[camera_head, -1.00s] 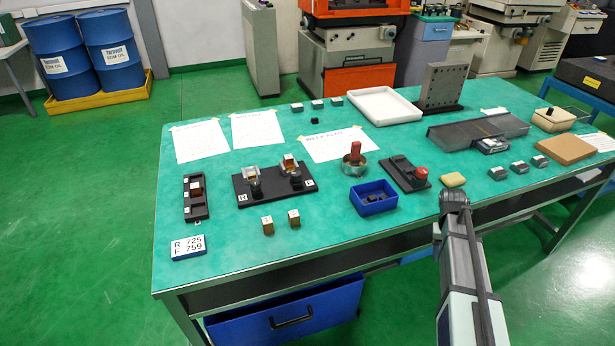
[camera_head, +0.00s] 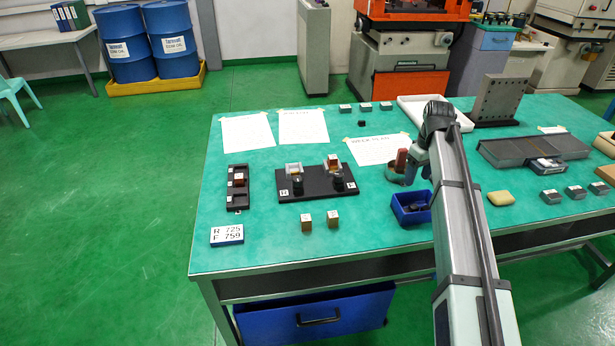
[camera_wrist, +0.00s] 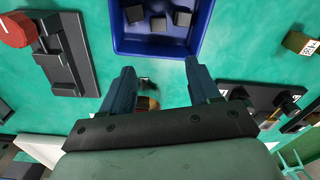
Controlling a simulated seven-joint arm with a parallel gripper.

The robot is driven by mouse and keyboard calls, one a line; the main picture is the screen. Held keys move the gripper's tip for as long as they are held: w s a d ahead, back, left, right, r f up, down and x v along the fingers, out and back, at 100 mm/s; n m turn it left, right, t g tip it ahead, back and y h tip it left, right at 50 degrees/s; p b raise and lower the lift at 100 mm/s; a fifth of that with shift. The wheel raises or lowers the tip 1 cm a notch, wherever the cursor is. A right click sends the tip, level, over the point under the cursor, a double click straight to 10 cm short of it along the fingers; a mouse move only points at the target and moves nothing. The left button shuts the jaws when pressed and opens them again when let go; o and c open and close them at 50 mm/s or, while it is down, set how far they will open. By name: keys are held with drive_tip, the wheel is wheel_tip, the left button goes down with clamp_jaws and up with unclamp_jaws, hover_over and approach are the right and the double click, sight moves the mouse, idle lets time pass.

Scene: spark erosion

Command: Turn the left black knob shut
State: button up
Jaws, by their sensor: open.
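A black plate (camera_head: 317,193) on the green table carries two small metal holders with blocks, each with a black knob in front. The left black knob (camera_head: 298,184) stands below the left holder; the right black knob (camera_head: 338,182) is beside it. My gripper (camera_wrist: 160,85) is open and empty, above the table by the blue bin. In the head view it is right of the plate, clear of both knobs, mostly hidden by my arm. The plate shows partly at the right of the wrist view (camera_wrist: 262,98). The left knob's turn angle is too small to read.
The blue bin (camera_head: 400,212) holds dark pieces. A metal bowl with a red-handled item (camera_head: 400,168) stands close to my gripper. Two brass blocks (camera_head: 306,222) lie before the plate. A black rack (camera_head: 238,200) stands to its left. A black fixture with a red knob (camera_wrist: 62,55) shows in the wrist view.

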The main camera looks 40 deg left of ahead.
drive_tip(key=s+a+r+n+g+y, duration=0.1)
drive_tip(key=s+a+r+n, duration=0.2)
drive_tip(key=a, duration=0.6)
drive_tip(key=s+a+r+n+y, duration=0.1)
drive_tip(key=s+a+n, duration=0.25)
drive_tip(key=a, duration=0.45)
drive_tip(key=n+g+y, duration=0.1)
drive_tip(key=n+g, duration=0.1)
drive_tip(key=n, duration=0.4)
approach(298, 179)
drive_tip(key=x, duration=0.9)
drive_tip(key=shift+r, duration=0.1)
drive_tip(key=c, duration=1)
